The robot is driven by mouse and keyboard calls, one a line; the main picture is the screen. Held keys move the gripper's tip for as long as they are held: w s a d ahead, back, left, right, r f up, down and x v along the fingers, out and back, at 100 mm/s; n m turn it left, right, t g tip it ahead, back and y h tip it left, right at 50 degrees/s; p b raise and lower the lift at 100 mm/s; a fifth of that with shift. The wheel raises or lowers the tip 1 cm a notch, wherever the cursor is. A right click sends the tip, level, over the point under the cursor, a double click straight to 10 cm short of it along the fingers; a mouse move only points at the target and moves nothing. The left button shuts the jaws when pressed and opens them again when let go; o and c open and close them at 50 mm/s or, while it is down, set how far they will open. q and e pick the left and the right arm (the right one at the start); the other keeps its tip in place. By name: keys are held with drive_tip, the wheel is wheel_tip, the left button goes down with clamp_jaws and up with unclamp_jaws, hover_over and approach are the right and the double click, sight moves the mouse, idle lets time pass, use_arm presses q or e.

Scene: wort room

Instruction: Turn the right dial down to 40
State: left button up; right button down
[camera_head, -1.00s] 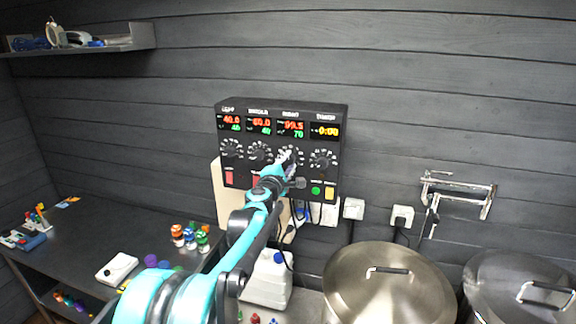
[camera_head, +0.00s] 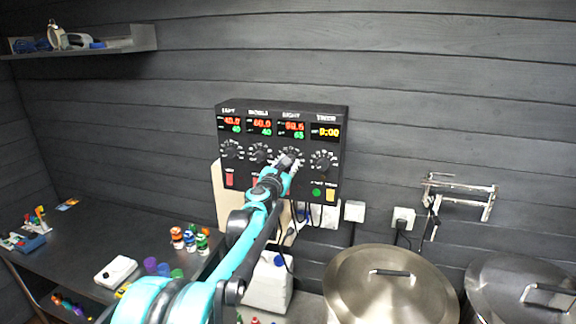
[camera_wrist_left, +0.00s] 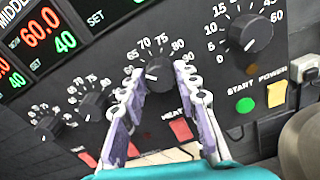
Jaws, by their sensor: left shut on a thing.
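The control panel (camera_head: 282,150) on the back wall has left, middle, right and timer columns. The right display (camera_head: 291,130) shows a red reading, hard to read, above a green 65. The black right dial (camera_wrist_left: 158,70) sits below it, ringed by white numbers. My left gripper (camera_head: 287,160) is at this dial and partly hides it in the head view. In the left wrist view its two purple-grey fingers (camera_wrist_left: 156,75) are closed on either side of the dial. My right gripper is in neither view.
The middle dial (camera_wrist_left: 94,105) and timer dial (camera_wrist_left: 250,33) flank the right dial closely. A red heat switch (camera_wrist_left: 181,130), green start button (camera_wrist_left: 245,105) and yellow power switch (camera_wrist_left: 277,93) lie below. Steel pots (camera_head: 390,290) stand at the lower right.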

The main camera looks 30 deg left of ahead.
use_arm(q)
drive_tip(key=shift+a+f+n+b, duration=0.1)
drive_tip(key=shift+n+b, duration=0.3)
drive_tip(key=shift+n, duration=7)
drive_tip(key=o, duration=1.2)
drive_tip(key=shift+c, duration=0.2)
drive_tip(key=shift+s, duration=0.1)
drive_tip(key=v, duration=1.2)
drive_tip(key=shift+a, duration=0.1)
